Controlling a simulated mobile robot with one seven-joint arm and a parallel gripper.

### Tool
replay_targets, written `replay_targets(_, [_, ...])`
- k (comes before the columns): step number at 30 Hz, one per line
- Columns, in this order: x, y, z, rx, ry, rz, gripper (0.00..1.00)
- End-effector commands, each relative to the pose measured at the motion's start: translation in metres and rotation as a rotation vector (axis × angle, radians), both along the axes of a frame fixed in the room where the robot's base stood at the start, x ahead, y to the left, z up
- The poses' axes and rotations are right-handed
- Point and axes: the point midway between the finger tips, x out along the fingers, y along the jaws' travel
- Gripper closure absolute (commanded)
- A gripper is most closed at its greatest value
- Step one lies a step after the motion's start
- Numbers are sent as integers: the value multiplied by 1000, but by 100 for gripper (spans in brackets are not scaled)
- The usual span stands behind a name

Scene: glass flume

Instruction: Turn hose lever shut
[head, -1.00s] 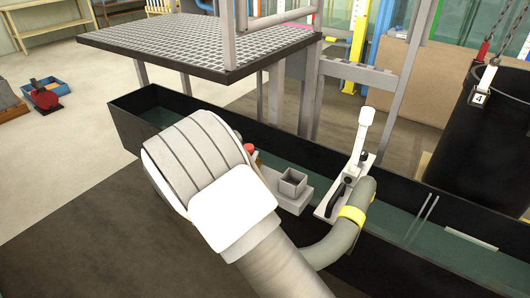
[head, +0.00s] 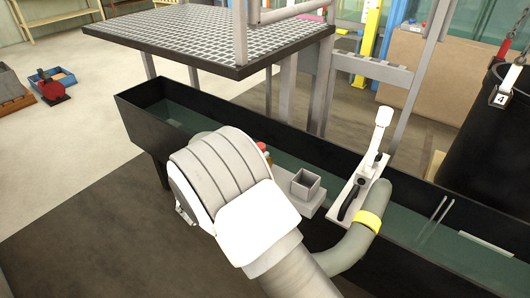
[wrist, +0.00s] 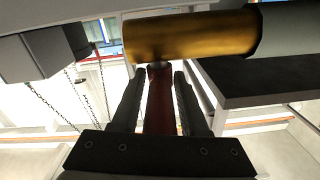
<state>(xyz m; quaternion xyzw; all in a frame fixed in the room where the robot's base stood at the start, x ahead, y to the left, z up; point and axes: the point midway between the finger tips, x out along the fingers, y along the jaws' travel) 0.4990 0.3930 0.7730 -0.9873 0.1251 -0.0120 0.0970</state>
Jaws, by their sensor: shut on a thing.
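The red hose lever (wrist: 160,102) runs between the two dark fingers of my gripper (wrist: 160,78) in the wrist view. The gripper is shut on it. A brass valve body (wrist: 185,38) crosses the top of that view, at the lever's far end, with a grey pipe or hose (wrist: 285,30) joining it at right. In the head view my arm hides the gripper and most of the lever. A small red part (head: 262,146) and a bit of brass (head: 268,157) show just past my wrist. The lever's exact angle is hard to tell.
A long black-walled flume (head: 140,120) with water runs behind my arm.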

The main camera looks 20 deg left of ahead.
Motion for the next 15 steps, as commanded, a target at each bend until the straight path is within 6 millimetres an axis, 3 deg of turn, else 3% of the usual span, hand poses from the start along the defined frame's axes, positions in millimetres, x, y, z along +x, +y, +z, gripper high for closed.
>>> replay_targets(15, [-8,11,1,5,-1,-11,100])
